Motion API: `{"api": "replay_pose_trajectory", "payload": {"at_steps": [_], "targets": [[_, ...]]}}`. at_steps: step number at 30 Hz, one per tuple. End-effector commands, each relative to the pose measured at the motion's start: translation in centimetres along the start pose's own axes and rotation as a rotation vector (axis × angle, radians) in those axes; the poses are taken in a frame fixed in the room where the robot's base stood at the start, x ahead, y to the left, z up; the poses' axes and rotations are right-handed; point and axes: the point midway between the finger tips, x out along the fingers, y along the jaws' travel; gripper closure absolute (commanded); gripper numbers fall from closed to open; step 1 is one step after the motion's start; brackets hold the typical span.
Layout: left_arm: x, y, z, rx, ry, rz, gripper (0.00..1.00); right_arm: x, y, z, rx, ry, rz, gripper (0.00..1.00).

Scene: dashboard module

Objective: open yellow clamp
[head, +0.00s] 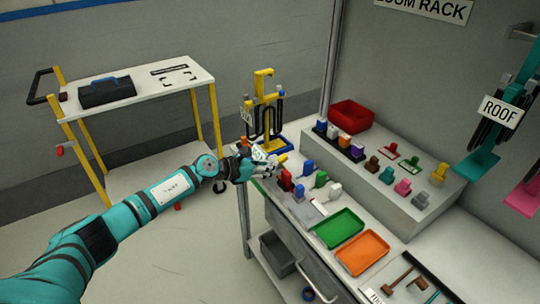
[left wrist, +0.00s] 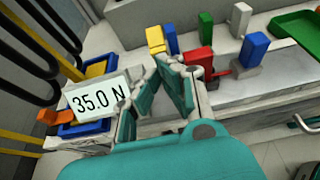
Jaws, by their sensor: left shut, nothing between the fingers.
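A yellow block-shaped piece (head: 282,159), which looks like the yellow clamp, stands at the left end of the bench. It also shows in the left wrist view (left wrist: 155,39), just beyond the fingertips. Whether its clamp is open or closed cannot be told. My left gripper (head: 272,164) is beside it at the bench's left end, with its fingers shut and empty. In the left wrist view the fingers (left wrist: 168,66) point toward the yellow and red pieces, and I cannot tell if they touch. My right gripper is not in view.
A red piece (head: 286,180) and several blue, green and white pieces stand close by. A yellow stand (head: 264,90) with black hooks and a "35.0 N" sign (left wrist: 97,104) is just behind. Green (head: 340,229) and orange (head: 362,254) trays lie nearer the front.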

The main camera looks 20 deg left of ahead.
Motion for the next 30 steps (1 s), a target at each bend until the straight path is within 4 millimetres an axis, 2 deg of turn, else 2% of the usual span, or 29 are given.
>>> {"api": "replay_pose_trajectory", "payload": {"at_steps": [1,3,9,12,14,18,30], "targets": [[-0.3,0.0,1.5,0.001,0.025,-0.001,1.0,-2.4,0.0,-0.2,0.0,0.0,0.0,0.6],[-0.3,0.0,2.0,0.002,0.066,0.0,1.0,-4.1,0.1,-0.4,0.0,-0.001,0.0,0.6],[0.2,-0.1,3.1,0.003,0.209,0.0,1.0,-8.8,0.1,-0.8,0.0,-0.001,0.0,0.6],[0.7,-0.1,3.3,0.004,0.286,-0.001,1.0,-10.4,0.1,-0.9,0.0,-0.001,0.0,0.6],[0.9,0.0,3.3,0.005,0.324,0.002,1.0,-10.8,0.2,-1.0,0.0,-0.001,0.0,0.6],[1.6,0.0,3.0,0.003,0.346,0.002,1.0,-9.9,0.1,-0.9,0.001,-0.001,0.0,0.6],[2.5,0.0,3.9,0.002,0.343,0.001,1.0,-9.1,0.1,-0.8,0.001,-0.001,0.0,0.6]]}}
